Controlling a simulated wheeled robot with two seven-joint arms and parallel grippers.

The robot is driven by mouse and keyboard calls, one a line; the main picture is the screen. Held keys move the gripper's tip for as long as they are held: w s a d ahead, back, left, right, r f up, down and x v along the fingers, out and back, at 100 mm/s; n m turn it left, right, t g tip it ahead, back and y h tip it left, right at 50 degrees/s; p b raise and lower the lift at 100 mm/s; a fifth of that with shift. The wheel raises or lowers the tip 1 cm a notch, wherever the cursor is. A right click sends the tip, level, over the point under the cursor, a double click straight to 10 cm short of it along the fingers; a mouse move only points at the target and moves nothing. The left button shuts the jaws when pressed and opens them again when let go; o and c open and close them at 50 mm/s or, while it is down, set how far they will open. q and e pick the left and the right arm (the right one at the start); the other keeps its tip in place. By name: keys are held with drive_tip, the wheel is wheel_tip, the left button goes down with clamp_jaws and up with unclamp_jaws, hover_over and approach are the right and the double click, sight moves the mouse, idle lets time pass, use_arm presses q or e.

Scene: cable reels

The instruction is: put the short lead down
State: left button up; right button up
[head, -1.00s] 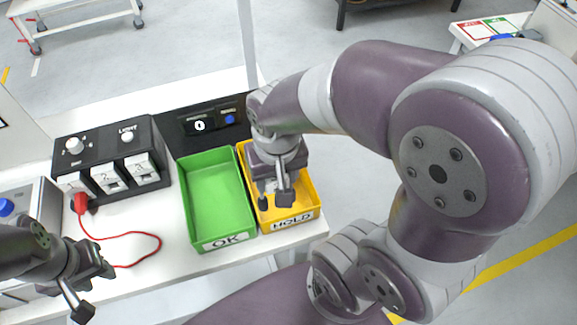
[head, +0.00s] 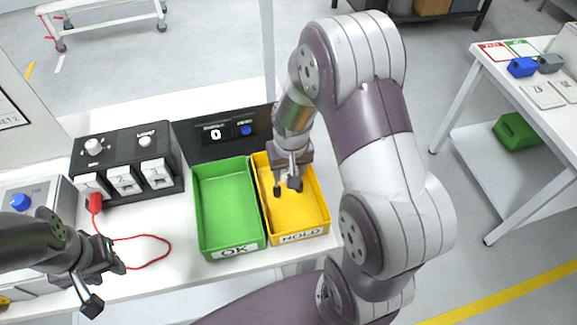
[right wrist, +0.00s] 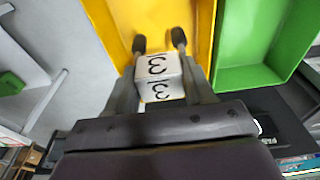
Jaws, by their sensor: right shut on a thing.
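The red lead (head: 163,241) lies in a loop on the white table, its red plug (head: 95,203) at the front of the black switch box. Its other end runs towards my left gripper (head: 105,284), where I cannot make out what it meets. My left gripper's fingers look spread, with nothing seen between them. My right gripper (head: 286,188) points down over the yellow HOLD tray (head: 318,205). In the right wrist view it is shut on a white block (right wrist: 158,75) marked 3, above the yellow tray floor.
The green OK tray (head: 225,205) stands left of the yellow one and looks empty. The black switch box (head: 125,140) and a black display panel (head: 222,132) stand behind. A side table (head: 550,120) at the right holds blue and grey blocks. Free floor lies between the tables.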

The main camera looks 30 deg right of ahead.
drive_tip(key=shift+f, duration=0.15)
drive_tip(key=shift+f+b, duration=0.4)
drive_tip(key=shift+f, duration=0.1)
drive_tip(key=o, duration=1.1)
drive_tip(key=shift+o, duration=0.2)
wheel_tip(320, 180, up, 13)
drive_tip(key=s, duration=0.2)
drive_tip(key=s+a+f+n, duration=0.3)
drive_tip(key=s+a+f, duration=0.1)
drive_tip(key=s+a, duration=0.1)
drive_tip(key=shift+s+a+f, duration=0.15)
drive_tip(key=shift+s+f, duration=0.15)
drive_tip(key=shift+s, duration=0.6)
